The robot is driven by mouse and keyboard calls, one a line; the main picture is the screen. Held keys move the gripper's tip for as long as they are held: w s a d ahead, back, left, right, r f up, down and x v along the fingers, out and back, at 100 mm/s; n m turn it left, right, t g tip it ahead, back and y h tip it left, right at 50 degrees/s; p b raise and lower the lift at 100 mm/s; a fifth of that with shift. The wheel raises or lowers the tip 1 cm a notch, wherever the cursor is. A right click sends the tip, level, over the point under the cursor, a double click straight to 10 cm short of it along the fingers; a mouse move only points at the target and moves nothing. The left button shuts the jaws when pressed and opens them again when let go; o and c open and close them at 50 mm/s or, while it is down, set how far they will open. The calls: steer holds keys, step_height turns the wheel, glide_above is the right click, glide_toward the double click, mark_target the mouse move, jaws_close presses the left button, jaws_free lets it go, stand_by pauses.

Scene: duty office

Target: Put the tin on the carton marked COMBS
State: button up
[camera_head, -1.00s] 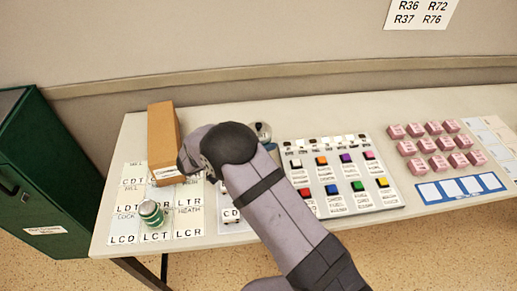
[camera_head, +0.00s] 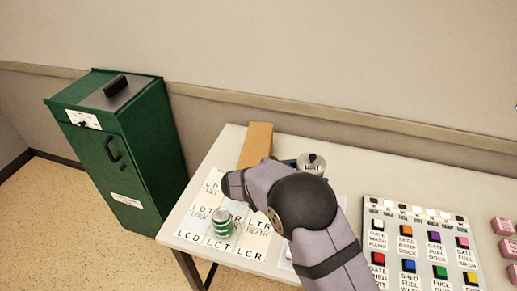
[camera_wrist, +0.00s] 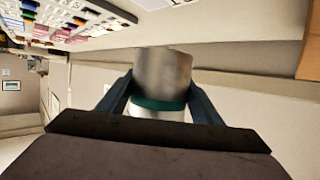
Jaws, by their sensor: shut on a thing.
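My gripper (camera_wrist: 160,100) is shut on a silver tin (camera_wrist: 163,68) with a dark green band in the wrist view. The dark fingers press on its two sides. A green and white can (camera_head: 221,224) stands on the lettered cards.
Lettered cards (camera_head: 250,254) cover the table's left end. A panel of coloured buttons (camera_head: 425,245) and pink blocks (camera_head: 502,226) lie right. A green cabinet (camera_head: 125,150) stands left of the table.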

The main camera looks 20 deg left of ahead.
steer(key=a+r+n+t+y, duration=0.2)
steer(key=a+r+n+y, duration=0.25)
steer(key=a, duration=0.55)
steer(key=a+r+n+t+y, duration=0.25)
steer(key=a+r, duration=0.25)
steer(key=a, duration=0.5)
steer(key=shift+g+y, duration=0.3)
steer(key=shift+g, duration=0.05)
steer(key=shift+s+f+p, duration=0.1)
steer(key=shift+f+p, duration=0.55)
steer(key=shift+f, duration=4.25)
steer(key=shift+f, duration=0.15)
steer(key=o, duration=1.3)
steer(key=shift+o, duration=0.2)
steer(key=b+v, duration=0.2)
steer(key=v, duration=1)
steer(key=shift+a, duration=0.1)
